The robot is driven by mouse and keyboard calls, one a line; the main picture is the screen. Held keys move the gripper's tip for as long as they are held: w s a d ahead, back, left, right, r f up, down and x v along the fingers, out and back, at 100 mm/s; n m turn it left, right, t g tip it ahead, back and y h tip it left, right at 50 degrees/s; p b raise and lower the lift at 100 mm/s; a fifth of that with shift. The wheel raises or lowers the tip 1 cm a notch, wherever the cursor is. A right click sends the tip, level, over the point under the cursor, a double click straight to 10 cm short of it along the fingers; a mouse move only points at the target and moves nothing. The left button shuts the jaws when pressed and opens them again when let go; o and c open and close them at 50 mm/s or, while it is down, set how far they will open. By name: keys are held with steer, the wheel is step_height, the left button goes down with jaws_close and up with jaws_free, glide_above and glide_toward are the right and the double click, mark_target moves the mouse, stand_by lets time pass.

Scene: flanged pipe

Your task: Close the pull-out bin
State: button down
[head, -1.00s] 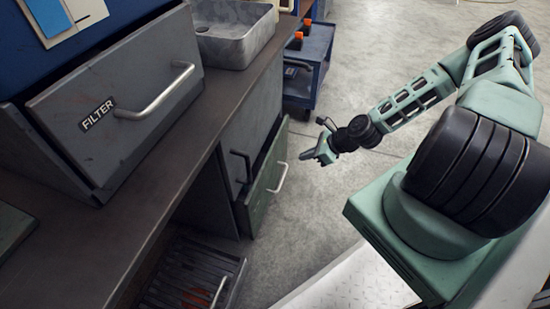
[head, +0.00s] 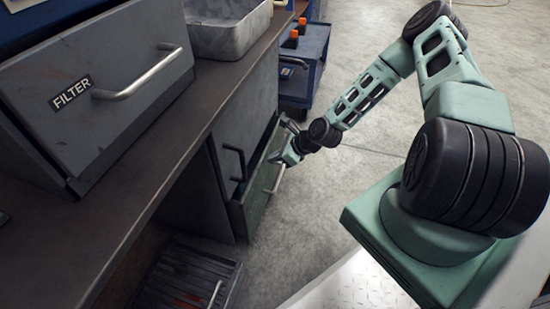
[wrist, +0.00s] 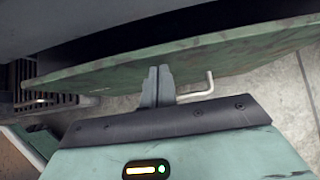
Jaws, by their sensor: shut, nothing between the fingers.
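The pull-out bin has a green front panel (head: 250,211) with a light metal handle (head: 279,178), low on the grey bench cabinet. Its front stands out at a slant from the cabinet, so the bin is partly open. In the wrist view the scuffed green panel (wrist: 235,52) crosses the picture with a dark gap behind it, and the handle (wrist: 207,87) shows to the right of the fingers. My gripper (head: 274,158) is shut and empty, right at the panel near the handle. In the wrist view its fingertips (wrist: 159,70) overlap the panel; I cannot tell whether they touch.
A grey cabinet door (head: 237,125) with a black handle (head: 236,163) is beside the bin. A FILTER drawer (head: 110,75) and a metal sink (head: 228,30) are on the bench. A slatted grey rack (head: 188,278) lies low at the left. A blue cart (head: 303,70) stands beyond.

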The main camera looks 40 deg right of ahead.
steer(key=shift+w+a+r+p, duration=0.1)
steer(key=shift+w+a+p, duration=0.2)
steer(key=shift+w+a, duration=0.55)
steer(key=shift+w+a+p, duration=0.25)
steer(key=shift+w+a, duration=0.35)
steer(key=shift+w, duration=0.45)
